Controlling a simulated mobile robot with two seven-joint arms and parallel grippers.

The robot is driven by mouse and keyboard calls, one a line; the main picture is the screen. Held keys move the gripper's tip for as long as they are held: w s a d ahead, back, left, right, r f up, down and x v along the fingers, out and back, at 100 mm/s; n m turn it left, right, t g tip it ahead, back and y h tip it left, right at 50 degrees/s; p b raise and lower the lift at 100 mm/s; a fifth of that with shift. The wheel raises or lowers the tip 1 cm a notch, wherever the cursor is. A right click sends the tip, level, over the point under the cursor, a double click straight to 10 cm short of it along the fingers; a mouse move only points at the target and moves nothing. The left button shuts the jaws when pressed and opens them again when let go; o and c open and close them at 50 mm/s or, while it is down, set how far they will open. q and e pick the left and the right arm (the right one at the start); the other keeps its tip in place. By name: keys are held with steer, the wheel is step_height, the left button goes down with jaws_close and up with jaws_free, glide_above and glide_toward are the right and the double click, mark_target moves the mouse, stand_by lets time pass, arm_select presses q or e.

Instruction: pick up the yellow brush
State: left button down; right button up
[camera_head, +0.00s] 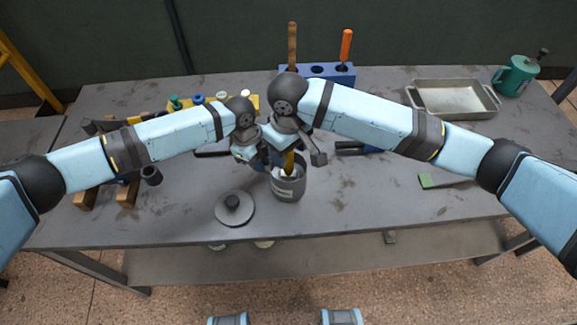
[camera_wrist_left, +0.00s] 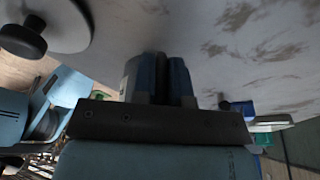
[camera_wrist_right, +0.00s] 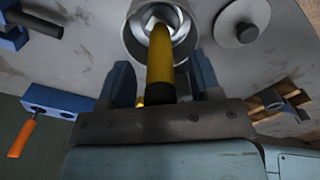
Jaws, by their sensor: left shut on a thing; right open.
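The yellow brush (camera_head: 289,161) stands handle up in a grey metal can (camera_head: 289,188) at the middle of the table. In the right wrist view its yellow handle (camera_wrist_right: 160,57) rises out of the can (camera_wrist_right: 135,35). My right gripper (camera_wrist_right: 160,82) is open, with its blue fingers on either side of the handle; contact is not clear. My left gripper (camera_head: 264,163) is low, at the left side of the can. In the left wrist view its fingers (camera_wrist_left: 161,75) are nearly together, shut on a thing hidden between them.
A round lid with a black knob (camera_head: 234,208) lies front left of the can. A blue rack (camera_head: 318,72) with upright tools stands behind. A metal tray (camera_head: 452,98) and green mug (camera_head: 516,75) are back right. Wooden stands (camera_head: 127,194) are left. The front right is mostly clear.

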steer(key=shift+f, duration=0.1)
steer(key=c, duration=1)
step_height(320, 180, up, 10)
steer(key=shift+r, duration=0.1)
steer(key=shift+c, duration=0.2)
steer(key=o, duration=0.4)
steer(key=c, duration=0.4)
arm_select(q)
steer(key=c, duration=1.1)
jaws_free()
steer(key=shift+o, duration=0.2)
